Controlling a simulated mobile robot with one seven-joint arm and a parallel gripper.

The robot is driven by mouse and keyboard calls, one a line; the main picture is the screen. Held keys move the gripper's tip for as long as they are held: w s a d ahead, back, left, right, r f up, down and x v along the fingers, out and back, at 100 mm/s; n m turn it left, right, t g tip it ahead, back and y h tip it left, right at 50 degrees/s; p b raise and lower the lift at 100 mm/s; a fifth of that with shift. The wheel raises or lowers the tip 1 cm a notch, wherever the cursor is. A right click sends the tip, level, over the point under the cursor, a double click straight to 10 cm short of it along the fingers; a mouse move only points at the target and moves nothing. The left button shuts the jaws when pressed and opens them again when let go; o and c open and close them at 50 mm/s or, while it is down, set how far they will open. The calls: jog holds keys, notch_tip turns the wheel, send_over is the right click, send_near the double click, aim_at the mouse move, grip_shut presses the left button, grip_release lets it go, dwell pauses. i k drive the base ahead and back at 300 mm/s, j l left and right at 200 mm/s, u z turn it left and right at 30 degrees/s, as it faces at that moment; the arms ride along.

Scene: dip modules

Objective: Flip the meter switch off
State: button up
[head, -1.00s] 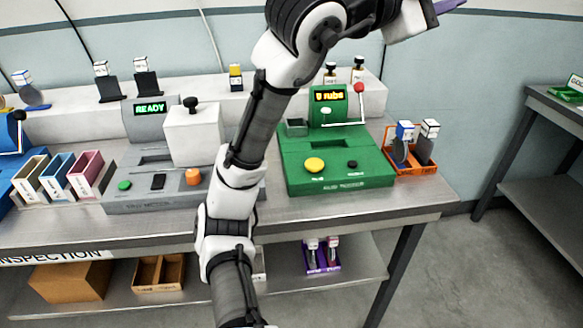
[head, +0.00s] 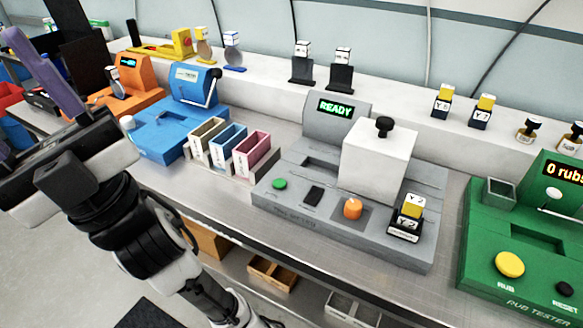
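The meter (head: 290,212) is the grey machine in the middle of the head view, with a lit green READY display (head: 343,107). Its front panel has a green button (head: 280,184), a black rocker switch (head: 313,196) and an orange knob (head: 352,207). A white box with a black knob (head: 378,160) sits on the meter. A yellow-topped module (head: 408,218) stands at its right front. My gripper (head: 45,72) is at the far left, well apart from the meter; one purple finger shows clearly. The other finger is unclear, so its opening cannot be judged.
A green rub tester (head: 480,262) stands to the right. Several modules stand on the white back shelf (head: 390,98). The space before the meter's front panel looks clear.

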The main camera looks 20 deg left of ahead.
aim_at(313, 196)
jog(key=i+l+u, duration=0.4)
jog(key=u, duration=0.2)
jog(key=k+l+z, duration=0.15)
jog(key=k, duration=0.4)
jog(key=k+l+z, duration=0.15)
jog(key=k, duration=0.45)
jog(key=i, duration=0.95)
